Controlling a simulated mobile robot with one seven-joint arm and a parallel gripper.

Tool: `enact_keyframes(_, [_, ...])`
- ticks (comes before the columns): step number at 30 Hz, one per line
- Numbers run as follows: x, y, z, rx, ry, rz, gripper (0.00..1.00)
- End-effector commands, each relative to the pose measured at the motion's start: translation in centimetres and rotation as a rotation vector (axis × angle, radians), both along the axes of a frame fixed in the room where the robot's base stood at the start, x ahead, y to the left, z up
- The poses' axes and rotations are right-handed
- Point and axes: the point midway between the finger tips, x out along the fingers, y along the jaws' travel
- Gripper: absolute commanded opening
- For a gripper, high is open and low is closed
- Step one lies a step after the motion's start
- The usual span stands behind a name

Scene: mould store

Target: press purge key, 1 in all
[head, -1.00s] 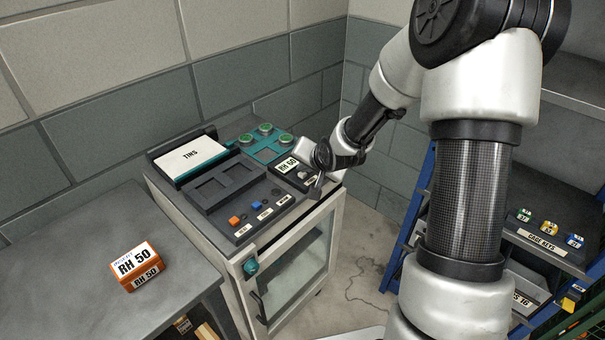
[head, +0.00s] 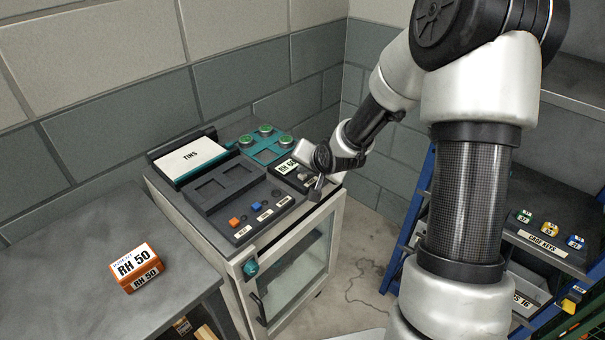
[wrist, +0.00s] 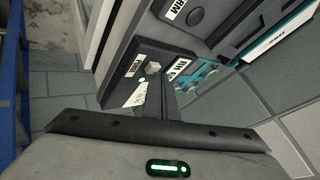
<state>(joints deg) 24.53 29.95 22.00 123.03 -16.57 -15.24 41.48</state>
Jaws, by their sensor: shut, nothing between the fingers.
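The purge key is a small grey block (wrist: 153,68) on a dark panel at the right front of the cabinet top, beside a label that seems to read PURGE (wrist: 134,66). A small green light (wrist: 143,79) glows next to it. In the head view the grey key (head: 303,177) shows just left of my gripper (head: 316,190). My gripper is shut and empty, its tips (wrist: 167,90) close to the panel and beside the key. I cannot tell whether they touch anything. A white RH 50 label (head: 287,165) is on the same panel.
The cabinet top also holds orange, blue and grey keys (head: 254,207), a TINS plate (head: 190,157) and green-topped round pieces (head: 266,130). An orange RH 50 block (head: 136,267) sits on the left bench. A blue-framed rack (head: 415,215) stands right.

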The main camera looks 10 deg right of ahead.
Motion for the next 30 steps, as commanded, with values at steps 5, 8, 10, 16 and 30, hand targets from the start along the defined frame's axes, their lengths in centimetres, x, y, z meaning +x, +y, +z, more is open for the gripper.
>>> enact_keyframes(5, [0.0, 0.0, 1.3, -0.001, 0.001, -0.001, 0.0])
enact_keyframes(8, [0.0, 0.0, 1.4, 0.0, 0.0, 0.0, 0.0])
enact_keyframes(10, [0.0, 0.0, 1.4, 0.0, 0.0, 0.0, 0.0])
enact_keyframes(16, [0.0, 0.0, 1.4, 0.0, 0.0, 0.0, 0.0])
enact_keyframes(30, [0.0, 0.0, 5.4, 0.0, 0.0, 0.0, 0.0])
